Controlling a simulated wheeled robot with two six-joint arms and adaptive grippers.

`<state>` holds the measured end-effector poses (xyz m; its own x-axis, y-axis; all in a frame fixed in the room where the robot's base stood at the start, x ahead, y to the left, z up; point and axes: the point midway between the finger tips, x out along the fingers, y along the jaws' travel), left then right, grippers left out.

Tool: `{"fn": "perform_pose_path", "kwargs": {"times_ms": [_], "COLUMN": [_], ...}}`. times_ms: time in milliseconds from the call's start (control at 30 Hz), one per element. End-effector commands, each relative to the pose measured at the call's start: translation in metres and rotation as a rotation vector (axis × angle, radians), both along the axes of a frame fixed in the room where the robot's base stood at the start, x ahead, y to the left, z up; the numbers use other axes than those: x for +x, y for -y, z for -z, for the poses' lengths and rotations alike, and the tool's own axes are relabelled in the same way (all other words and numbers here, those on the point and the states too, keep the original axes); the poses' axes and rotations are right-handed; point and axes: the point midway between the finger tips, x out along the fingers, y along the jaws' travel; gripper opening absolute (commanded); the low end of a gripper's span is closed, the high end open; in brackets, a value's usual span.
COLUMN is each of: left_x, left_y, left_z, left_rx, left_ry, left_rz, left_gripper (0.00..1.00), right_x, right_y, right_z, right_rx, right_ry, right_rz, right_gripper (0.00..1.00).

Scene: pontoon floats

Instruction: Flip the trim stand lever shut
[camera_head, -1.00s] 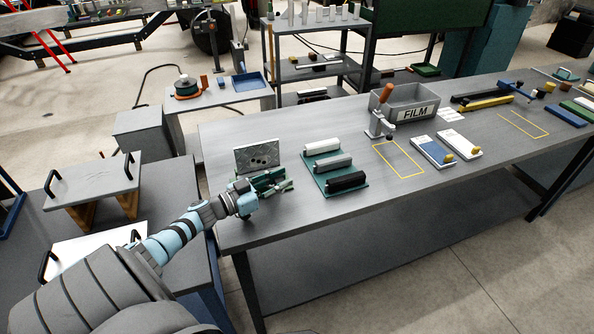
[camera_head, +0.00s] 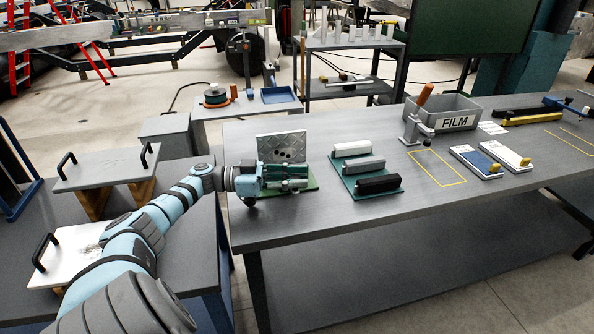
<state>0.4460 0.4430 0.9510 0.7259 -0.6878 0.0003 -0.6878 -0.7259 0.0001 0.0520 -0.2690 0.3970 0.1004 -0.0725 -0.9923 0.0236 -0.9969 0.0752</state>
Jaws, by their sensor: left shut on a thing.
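My left gripper (camera_head: 296,178) reaches in level from the left, low over the base and in front of the plate. I cannot tell the lever's exact angle. My right gripper is not in view.
Right of the stand, a green tray (camera_head: 349,184) holds white, grey and black rollers. Beyond are an orange-handled clamp (camera_head: 419,118), a grey FILM bin (camera_head: 443,114) and blue and white pads. The bench front edge near my gripper is clear.

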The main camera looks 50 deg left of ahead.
Motion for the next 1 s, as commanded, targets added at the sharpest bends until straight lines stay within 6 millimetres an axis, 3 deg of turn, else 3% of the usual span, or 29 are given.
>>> {"fn": "perform_pose_path", "kwargs": {"times_ms": [300, 333, 467, 800, 1000], "left_x": [-0.001, -0.001, 0.000, -0.003, -0.034], "left_y": [0.000, 0.000, 0.000, -0.003, -0.033], "left_z": [0.000, 0.000, 0.000, 0.001, 0.001], "left_rx": [0.001, 0.001, 0.002, 0.002, 0.003], "left_ry": [-0.003, -0.003, -0.002, -0.004, -0.006], "left_rz": [0.002, 0.002, 0.001, 0.000, -0.003], "left_gripper": [0.00, 0.26, 0.43, 0.43, 0.43], "right_x": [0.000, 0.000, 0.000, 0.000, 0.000], "right_y": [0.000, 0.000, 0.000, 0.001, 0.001], "right_z": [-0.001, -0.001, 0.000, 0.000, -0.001], "right_rx": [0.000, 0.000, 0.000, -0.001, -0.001], "right_ry": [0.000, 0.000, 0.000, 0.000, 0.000], "right_rz": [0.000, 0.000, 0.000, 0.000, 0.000], "right_gripper": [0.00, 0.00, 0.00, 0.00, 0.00]}}
